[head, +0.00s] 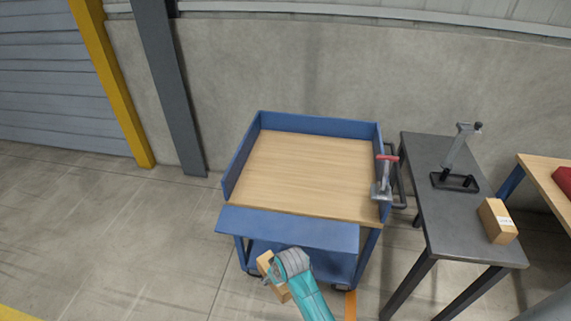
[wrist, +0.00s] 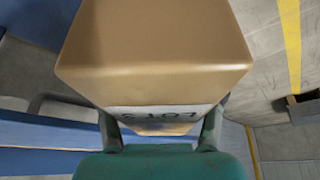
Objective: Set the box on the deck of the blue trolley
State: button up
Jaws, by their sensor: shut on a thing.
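A brown cardboard box (head: 268,264) is in my gripper (head: 276,270), low in front of the blue trolley (head: 287,228). In the wrist view the box (wrist: 155,55) fills the upper middle, with a printed white label facing me. The fingers of my gripper (wrist: 160,127) are shut on its two sides. The trolley's wooden deck (head: 310,172) is bare, with blue walls at the back, left and right. A blue panel slopes outward along its front edge. My gripper and arm hide part of the box in the head view.
A clamp with a red handle (head: 383,180) sits at the deck's right wall. A dark grey table (head: 440,215) on the right bears a second brown box (head: 497,221) and a black-based stand (head: 455,178). Floor left of the trolley is clear.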

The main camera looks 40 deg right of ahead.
aim_at(291, 169)
jog(key=i+j, duration=0.3)
jog(key=j, duration=0.15)
jog(key=i+j+z, duration=0.1)
jog(key=i+j, duration=0.2)
jog(key=j, duration=0.15)
jog(key=i+j+z, duration=0.1)
jog(key=j, duration=0.2)
jog(key=i+j+z, duration=0.1)
jog(key=j, duration=0.25)
jog(key=i+j+z, duration=0.25)
jog(key=j, duration=0.4)
jog(key=i, duration=0.1)
